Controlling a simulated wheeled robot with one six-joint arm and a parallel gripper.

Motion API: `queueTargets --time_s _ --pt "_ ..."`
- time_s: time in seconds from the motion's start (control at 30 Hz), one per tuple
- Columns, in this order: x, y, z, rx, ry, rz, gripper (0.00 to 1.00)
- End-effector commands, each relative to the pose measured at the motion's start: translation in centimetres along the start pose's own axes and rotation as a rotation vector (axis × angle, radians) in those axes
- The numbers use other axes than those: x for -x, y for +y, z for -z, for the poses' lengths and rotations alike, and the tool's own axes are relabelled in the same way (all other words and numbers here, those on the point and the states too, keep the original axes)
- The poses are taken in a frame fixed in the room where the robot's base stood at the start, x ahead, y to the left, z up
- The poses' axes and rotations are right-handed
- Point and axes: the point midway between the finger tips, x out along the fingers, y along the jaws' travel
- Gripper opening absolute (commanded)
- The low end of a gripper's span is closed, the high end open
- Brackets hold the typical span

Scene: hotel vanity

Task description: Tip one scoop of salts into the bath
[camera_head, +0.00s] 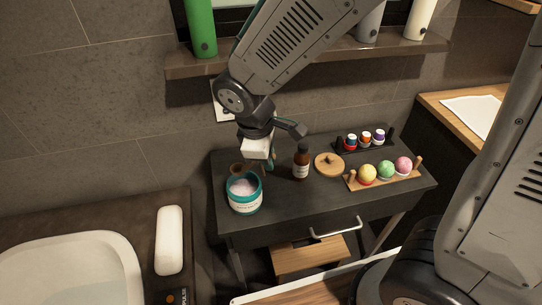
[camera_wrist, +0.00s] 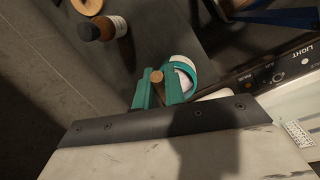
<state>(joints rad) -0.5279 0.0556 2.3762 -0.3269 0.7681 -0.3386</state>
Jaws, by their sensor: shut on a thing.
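My gripper (camera_head: 268,163) is over the dark vanity table, just behind the salts jar. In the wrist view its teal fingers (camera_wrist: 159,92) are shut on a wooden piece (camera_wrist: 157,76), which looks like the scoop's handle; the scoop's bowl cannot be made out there. The teal and white salts jar (camera_head: 246,205) stands open and upright, with pale salts inside. It also shows in the wrist view (camera_wrist: 193,72), partly behind the fingers. A small brown round thing (camera_head: 237,168) shows behind the jar; I cannot tell what it is. The white bath (camera_head: 125,255) is at the lower left.
A brown bottle (camera_head: 301,165) and a round wooden lid (camera_head: 329,163) stand right of my gripper. Coloured balls sit on a wooden rack (camera_head: 352,185), with small jars on a dark rack (camera_head: 345,150) behind. A white pillow (camera_head: 169,240) lies on the bath's edge. A shelf (camera_head: 300,57) runs above.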

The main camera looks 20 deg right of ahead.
Motion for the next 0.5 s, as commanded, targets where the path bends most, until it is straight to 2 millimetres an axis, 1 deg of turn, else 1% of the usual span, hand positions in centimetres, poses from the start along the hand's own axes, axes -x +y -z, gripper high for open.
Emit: queueTargets --time_s 0.03,0.47,0.5 --pt "0.0 0.0 0.5 0.01 -0.036 0.004 0.0" --pt "0.9 0.4 3.4 0.08 -0.41 0.034 0.0" --pt "0.6 0.3 3.1 0.076 -0.402 0.034 0.0"
